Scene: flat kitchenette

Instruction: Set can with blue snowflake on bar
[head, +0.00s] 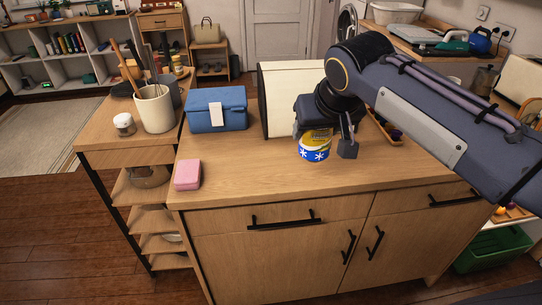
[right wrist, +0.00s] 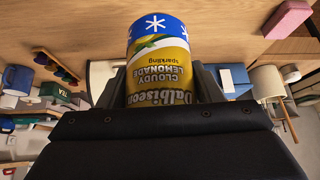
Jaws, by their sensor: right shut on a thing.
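The can with blue snowflake (head: 314,154) is yellow with a blue band of white snowflakes at its lower end. In the head view it is upright at the wooden bar top (head: 245,180), and I cannot tell whether its base touches the wood. My right gripper (head: 325,137) is shut on the can from above and behind, hiding its upper part. In the right wrist view the can (right wrist: 158,65) shows upside down between the fingers, with its lemonade label readable. My left gripper is not in view.
A blue box (head: 216,108) and a cream box-like thing (head: 285,98) stand behind and left of the can. A pink block (head: 188,175) lies near the left front edge. A utensil crock (head: 154,108) stands farther left. The bar's front middle is clear.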

